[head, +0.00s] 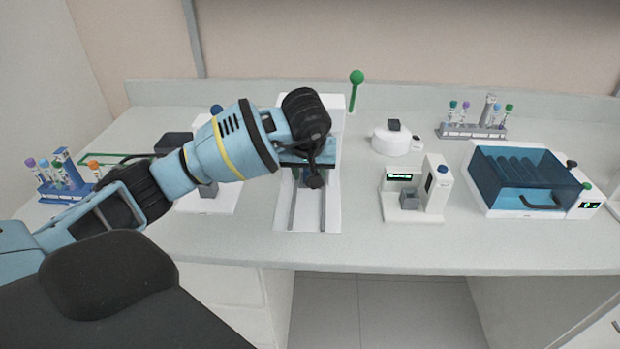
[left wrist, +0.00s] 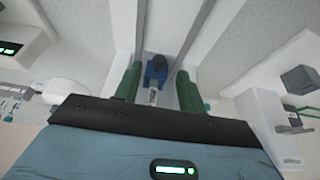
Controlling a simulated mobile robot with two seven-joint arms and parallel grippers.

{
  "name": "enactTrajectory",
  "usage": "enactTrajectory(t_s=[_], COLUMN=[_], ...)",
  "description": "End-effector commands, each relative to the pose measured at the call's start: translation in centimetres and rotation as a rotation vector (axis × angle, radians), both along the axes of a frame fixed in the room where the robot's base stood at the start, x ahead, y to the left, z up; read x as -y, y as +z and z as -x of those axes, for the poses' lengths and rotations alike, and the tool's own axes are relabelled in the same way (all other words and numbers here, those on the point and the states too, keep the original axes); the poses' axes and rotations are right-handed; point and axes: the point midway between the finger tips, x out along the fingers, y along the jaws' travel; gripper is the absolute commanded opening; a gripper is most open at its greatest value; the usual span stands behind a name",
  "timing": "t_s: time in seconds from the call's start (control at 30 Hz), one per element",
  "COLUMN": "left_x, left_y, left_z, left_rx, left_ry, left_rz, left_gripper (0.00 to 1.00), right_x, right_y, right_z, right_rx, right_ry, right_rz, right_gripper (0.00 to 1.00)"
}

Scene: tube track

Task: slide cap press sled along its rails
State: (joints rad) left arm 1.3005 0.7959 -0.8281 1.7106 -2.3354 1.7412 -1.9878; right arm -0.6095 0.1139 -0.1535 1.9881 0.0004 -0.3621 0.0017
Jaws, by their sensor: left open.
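The white cap press (head: 283,217) stands in the middle of the bench with two dark rails (head: 323,208) running toward the front edge. In the left wrist view, a blue sled with a dark knob (left wrist: 157,68) sits between the rails (left wrist: 141,25). A small clear and white piece shows beside the sled. My left gripper (left wrist: 158,82) is open, with one green finger on each side of the sled; I cannot tell whether they touch it. In the head view my wrist covers the press's upper part and hides the fingers and most of the sled. My right gripper is out of view.
A green ball-topped lever (head: 356,78) rises behind the press. A small white device (head: 430,190), a round white machine (head: 392,142) and a blue-lidded box (head: 520,180) stand to the right. Tube racks stand at the left (head: 65,185) and back right (head: 470,130). The bench front is clear.

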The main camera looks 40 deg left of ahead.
Motion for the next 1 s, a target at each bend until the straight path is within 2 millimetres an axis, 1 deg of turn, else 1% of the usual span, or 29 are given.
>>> enactTrajectory(t_s=[0.03, 0.1, 0.23, 0.4, 0.6, 0.67, 0.9, 0.93, 1.0], left_x=[-0.2, -0.3, -0.5, -0.7, -0.7, -0.7, -0.7, -0.7, -0.7], left_y=[-0.8, -1.6, -2.7, -3.2, -3.2, -3.2, -3.1, -3.1, -3.1], left_z=[-0.2, -0.5, -0.9, -1.1, -1.1, -1.1, -1.1, -1.1, -1.1], left_rx=[-0.003, -0.002, 0.001, 0.002, 0.002, 0.002, 0.002, 0.002, 0.002], left_ry=[0.002, 0.002, 0.001, 0.001, 0.001, 0.001, 0.001, 0.001, 0.001], left_rz=[0.001, 0.001, 0.001, 0.001, 0.001, 0.001, 0.001, 0.001, 0.001], left_gripper=[0.4, 0.4, 0.4, 0.4, 0.4, 0.34, 0.02, 0.0, 0.0], right_x=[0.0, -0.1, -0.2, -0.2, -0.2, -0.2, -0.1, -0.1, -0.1], right_y=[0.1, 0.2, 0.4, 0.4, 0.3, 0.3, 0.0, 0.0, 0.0], right_z=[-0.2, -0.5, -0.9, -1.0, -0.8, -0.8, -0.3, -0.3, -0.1], right_rx=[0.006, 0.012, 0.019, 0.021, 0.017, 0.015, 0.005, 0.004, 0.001], right_ry=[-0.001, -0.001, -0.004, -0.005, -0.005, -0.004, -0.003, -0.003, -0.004], right_rz=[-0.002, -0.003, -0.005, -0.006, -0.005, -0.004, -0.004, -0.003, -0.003], right_gripper=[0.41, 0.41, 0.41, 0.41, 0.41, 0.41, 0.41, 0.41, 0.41])
